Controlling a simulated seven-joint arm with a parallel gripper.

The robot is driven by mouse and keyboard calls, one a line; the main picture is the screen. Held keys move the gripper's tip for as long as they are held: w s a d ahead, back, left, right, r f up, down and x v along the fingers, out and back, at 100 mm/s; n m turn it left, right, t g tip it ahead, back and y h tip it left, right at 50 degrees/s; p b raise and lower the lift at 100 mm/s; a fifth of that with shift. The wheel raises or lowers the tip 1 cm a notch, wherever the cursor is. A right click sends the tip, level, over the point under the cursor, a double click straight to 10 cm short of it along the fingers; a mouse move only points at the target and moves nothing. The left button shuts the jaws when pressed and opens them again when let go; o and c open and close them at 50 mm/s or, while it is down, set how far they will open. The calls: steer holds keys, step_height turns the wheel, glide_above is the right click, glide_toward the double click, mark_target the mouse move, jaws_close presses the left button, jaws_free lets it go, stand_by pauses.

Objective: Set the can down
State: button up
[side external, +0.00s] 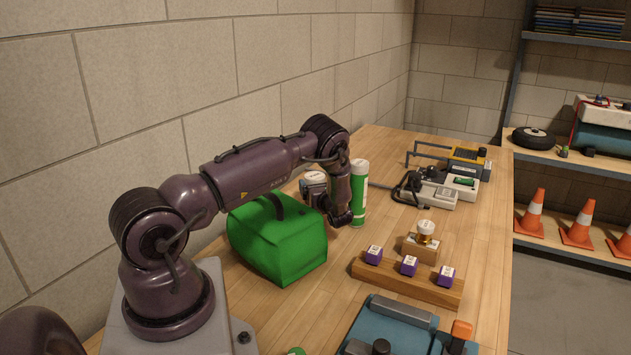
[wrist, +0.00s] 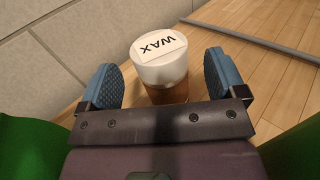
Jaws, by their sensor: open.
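The can (wrist: 160,60) has a white lid marked WAX and an amber-brown body. In the wrist view it is between the two blue finger pads of my gripper (wrist: 161,76), with gaps visible on both sides. My gripper is open around it. The can's base is hidden behind the gripper's bar, so I cannot see its contact with the bench. In the side view the white lid (side external: 314,176) shows near the wall, behind the green bag, and my gripper (side external: 315,193) and wrist hide most of the body.
A green bag (side external: 275,240) stands close in front of my gripper. A green spray can (side external: 358,195) with a white cap stands just right of my wrist. A wooden rack (side external: 407,283) with purple-sided blocks is farther right. The wall is close behind the can.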

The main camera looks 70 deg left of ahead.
steer(key=shift+d, duration=1.85)
steer(key=shift+r, duration=0.1)
steer(key=s+d+r+n+g+h, duration=0.15)
steer(key=d+r+n+h, duration=0.25)
steer(key=d+r+n, duration=0.4)
steer(key=s+d+r+n+g+h, duration=0.1)
steer(key=s+d+r+n+h, duration=0.15)
steer(key=d+r+n, duration=0.6)
steer(key=s+d+r+t+h, duration=0.4)
steer(key=s+d+r+h, duration=0.1)
steer(key=d, duration=0.6)
steer(key=s+d+r+n+t+h, duration=0.1)
steer(key=s+d+r+t+h, duration=0.3)
steer(key=d, duration=0.7)
steer(key=s+r+h, duration=0.1)
steer(key=s+h, duration=0.1)
steer(key=s, duration=0.1)
steer(key=shift+d+r, duration=0.35)
steer(key=shift+r, duration=0.05)
